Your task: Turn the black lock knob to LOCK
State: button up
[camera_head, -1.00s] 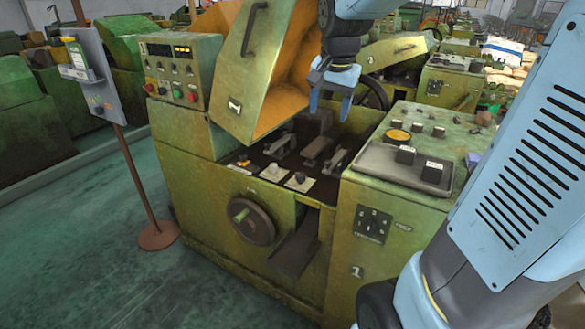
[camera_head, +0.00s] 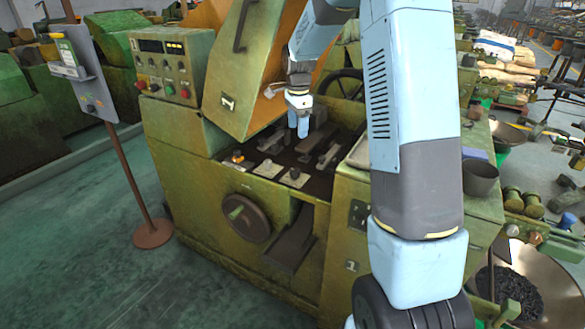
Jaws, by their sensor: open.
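A green heading machine (camera_head: 170,215) stands in front of me with its hood (camera_head: 235,90) raised. The labels are too small to read, so I cannot tell which is the lock knob. My gripper (camera_head: 299,130) is open and empty. It points down above the bed, behind and above the right plate, apart from both knobs.
Dark clamps and levers (camera_head: 320,143) stand in the bed under my gripper. A large handwheel (camera_head: 245,218) is on the front face. A control panel (camera_head: 165,65) is at left, beside a sign post (camera_head: 125,170). My arm covers much of the right cabinet.

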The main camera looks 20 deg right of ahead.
jog(key=m, duration=0.2)
send_near(295, 169)
jog(key=shift+g, duration=0.3)
notch_tip(295, 169, down, 9)
jog(key=shift+w+d+r, duration=0.1)
jog(key=shift+w+r, duration=0.05)
jog(key=shift+c, duration=0.2)
